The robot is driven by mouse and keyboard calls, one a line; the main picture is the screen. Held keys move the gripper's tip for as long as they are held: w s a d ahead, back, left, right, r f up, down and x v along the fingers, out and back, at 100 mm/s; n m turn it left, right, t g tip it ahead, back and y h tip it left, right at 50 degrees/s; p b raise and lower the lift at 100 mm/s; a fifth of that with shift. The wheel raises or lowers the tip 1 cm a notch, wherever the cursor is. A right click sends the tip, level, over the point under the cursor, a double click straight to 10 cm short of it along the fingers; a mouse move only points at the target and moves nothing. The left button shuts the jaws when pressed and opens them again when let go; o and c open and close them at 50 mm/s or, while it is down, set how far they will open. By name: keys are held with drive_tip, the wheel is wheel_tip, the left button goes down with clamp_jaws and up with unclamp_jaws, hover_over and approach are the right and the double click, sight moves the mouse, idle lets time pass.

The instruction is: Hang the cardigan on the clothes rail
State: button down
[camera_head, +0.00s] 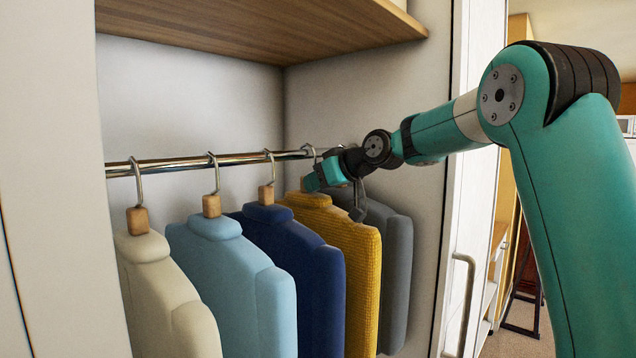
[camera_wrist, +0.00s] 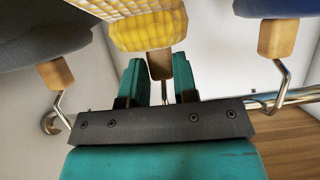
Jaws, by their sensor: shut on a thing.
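The cardigan (camera_head: 350,252) looks like the mustard-yellow knitted garment, hanging upright between a navy and a grey garment. In the wrist view the yellow knit (camera_wrist: 145,33) is at the top middle. My gripper (camera_head: 322,178) is at the cardigan's neck, just below the clothes rail (camera_head: 180,163). In the wrist view my gripper (camera_wrist: 160,68) has its two teal fingers on either side of the wooden neck piece (camera_wrist: 160,66) of the cardigan's hanger. A hook shows at the rail above my gripper; whether it rests on the rail I cannot tell.
Cream (camera_head: 160,275), light blue (camera_head: 235,285), navy (camera_head: 290,260) and grey (camera_head: 397,250) garments hang close on both sides. A wooden shelf (camera_head: 250,32) is above the rail. The wardrobe's right side wall and a door handle (camera_head: 463,300) are to the right.

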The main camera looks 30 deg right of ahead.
drive_tip(key=shift+f+b, duration=0.35)
drive_tip(key=shift+b, duration=0.1)
idle(0.4)
drive_tip(key=c, duration=0.8)
unclamp_jaws()
drive_tip(key=shift+f, duration=0.1)
